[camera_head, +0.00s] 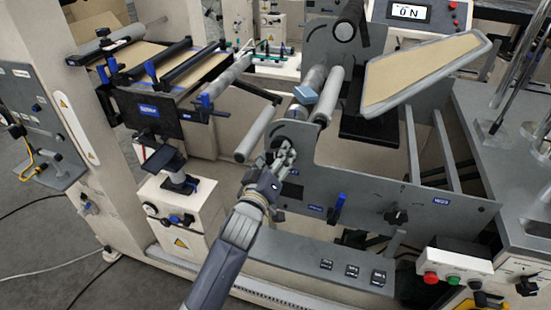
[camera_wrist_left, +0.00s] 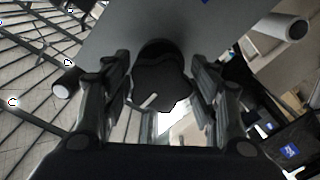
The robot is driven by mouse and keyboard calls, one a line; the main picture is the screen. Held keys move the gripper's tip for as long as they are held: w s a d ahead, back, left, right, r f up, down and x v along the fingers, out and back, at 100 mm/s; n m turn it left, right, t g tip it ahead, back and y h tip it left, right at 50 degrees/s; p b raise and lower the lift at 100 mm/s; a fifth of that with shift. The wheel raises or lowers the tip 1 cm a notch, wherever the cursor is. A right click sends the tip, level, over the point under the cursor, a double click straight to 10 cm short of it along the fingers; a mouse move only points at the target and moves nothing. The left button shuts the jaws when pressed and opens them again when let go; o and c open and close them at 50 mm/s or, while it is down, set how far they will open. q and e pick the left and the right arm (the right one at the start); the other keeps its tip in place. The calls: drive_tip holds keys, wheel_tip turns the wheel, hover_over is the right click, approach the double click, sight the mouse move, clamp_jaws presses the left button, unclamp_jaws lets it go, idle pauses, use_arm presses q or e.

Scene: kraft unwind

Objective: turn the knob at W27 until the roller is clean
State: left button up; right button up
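A black knob (camera_wrist_left: 160,85) with a white pointer mark sits on a grey panel in the left wrist view. My left gripper (camera_wrist_left: 160,100) has its two fingers spread, one on each side of this knob. I cannot tell whether they touch it. No W27 label is readable. Pale rollers (camera_head: 328,97) stand just above the gripper, with a light blue block (camera_head: 305,95) against them. My right gripper is not in view.
Another pale roller (camera_head: 257,133) sticks out left of the gripper. A blue lever (camera_head: 337,208) and a black knob (camera_head: 396,216) are lower on the plate. A tilted tan panel (camera_head: 425,72) is at upper right. A box with red and green buttons (camera_head: 455,262) is at lower right.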

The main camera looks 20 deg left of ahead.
use_arm(q)
drive_tip(key=c, duration=0.4)
drive_tip(key=shift+r+m+p, duration=0.1)
drive_tip(key=shift+m+p, duration=0.35)
drive_tip(key=shift+m, duration=0.45)
drive_tip(key=m+p, duration=0.1)
drive_tip(key=m, duration=0.4)
drive_tip(key=shift+m+p, duration=0.3)
drive_tip(key=m, duration=0.2)
drive_tip(key=shift+m, duration=0.4)
drive_tip(key=m+p, duration=0.1)
drive_tip(key=m, duration=0.1)
drive_tip(key=shift+m, duration=1.5)
drive_tip(key=o, duration=1.1)
drive_tip(key=shift+c, duration=0.2)
drive_tip(key=shift+s, duration=0.1)
